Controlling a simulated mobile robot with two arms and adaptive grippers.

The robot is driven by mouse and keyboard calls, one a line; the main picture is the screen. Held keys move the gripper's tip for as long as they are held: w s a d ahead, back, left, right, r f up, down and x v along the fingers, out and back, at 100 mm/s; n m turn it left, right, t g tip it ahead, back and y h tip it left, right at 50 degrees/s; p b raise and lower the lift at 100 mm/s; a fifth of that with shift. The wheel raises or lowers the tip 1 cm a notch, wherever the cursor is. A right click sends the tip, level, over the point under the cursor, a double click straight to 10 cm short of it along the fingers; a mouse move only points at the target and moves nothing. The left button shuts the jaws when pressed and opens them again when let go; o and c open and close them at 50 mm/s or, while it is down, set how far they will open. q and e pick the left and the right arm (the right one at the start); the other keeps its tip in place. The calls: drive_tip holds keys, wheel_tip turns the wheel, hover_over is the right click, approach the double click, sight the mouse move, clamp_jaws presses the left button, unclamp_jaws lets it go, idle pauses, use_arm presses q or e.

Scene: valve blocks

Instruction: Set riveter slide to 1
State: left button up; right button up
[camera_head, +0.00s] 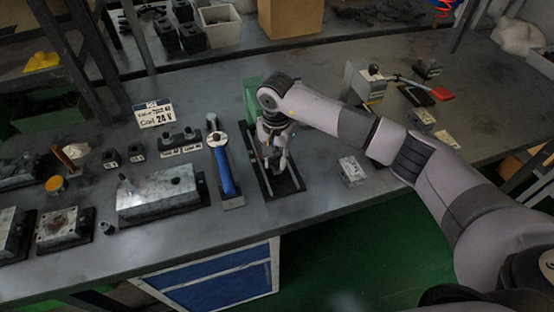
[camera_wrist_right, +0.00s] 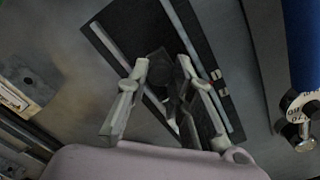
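The riveter slide has a long black base with pale rails (camera_head: 256,178) on the bench, right of the blue-handled tool. In the right wrist view its black plate (camera_wrist_right: 140,25) lies slanted, with small pale marks along the right rail. A dark piece (camera_wrist_right: 158,88) of the slide stands between my right gripper's fingers. My right gripper (camera_head: 276,162) points down over the base; in the wrist view (camera_wrist_right: 163,63) its fingers are apart, one on each side of the dark piece. I cannot tell whether they touch it. My left gripper is not in view.
The blue-handled tool (camera_head: 222,168) stands close to the left. A metal block (camera_head: 352,171) lies to the right near the bench's front edge. A green box (camera_head: 254,92) is behind. A red-handled valve (camera_head: 430,91) sits farther right.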

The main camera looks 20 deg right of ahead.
drive_tip(key=o, duration=0.4)
drive_tip(key=shift+r, duration=0.15)
wheel_tip(320, 180, up, 12)
idle(0.4)
idle(0.4)
